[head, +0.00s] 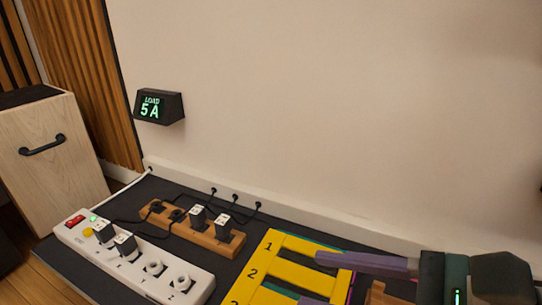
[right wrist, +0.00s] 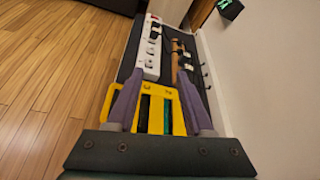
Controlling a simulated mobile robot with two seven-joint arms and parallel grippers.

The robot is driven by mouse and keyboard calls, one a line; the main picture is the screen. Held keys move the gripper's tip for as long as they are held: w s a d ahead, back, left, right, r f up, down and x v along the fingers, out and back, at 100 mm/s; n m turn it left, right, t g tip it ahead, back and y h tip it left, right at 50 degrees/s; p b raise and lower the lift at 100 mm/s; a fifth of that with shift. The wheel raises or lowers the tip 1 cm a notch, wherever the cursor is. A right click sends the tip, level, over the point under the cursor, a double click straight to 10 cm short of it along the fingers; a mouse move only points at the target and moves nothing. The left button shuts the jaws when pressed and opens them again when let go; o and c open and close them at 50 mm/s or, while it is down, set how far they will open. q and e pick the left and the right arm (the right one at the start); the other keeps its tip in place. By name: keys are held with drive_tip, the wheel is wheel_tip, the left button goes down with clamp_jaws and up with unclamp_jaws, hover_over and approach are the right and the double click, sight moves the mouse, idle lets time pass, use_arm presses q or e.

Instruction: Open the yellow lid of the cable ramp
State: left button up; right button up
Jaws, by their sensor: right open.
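The yellow lid (head: 290,272) of the cable ramp has numbered bars and open slots, and its near part is cut off in the head view. In the right wrist view the yellow lid (right wrist: 178,112) lies between and below the fingers, with teal and dark strips showing through its slots. My right gripper (head: 313,278) reaches in from the right over the lid, its purple fingers apart. In the right wrist view my right gripper (right wrist: 160,78) is open and nothing is held between its fingers. I cannot tell whether a finger touches the lid. My left gripper is not in view.
A white power strip (head: 190,284) with plugs and a wooden socket block (head: 232,248) stand left of the lid on the dark bench top (head: 165,187). A wall display (head: 160,107) reads LOAD 5A. The wall (head: 330,120) closes off the back. A wooden cabinet (head: 50,150) stands at left.

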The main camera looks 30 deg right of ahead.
drive_tip(key=shift+v, duration=1.35)
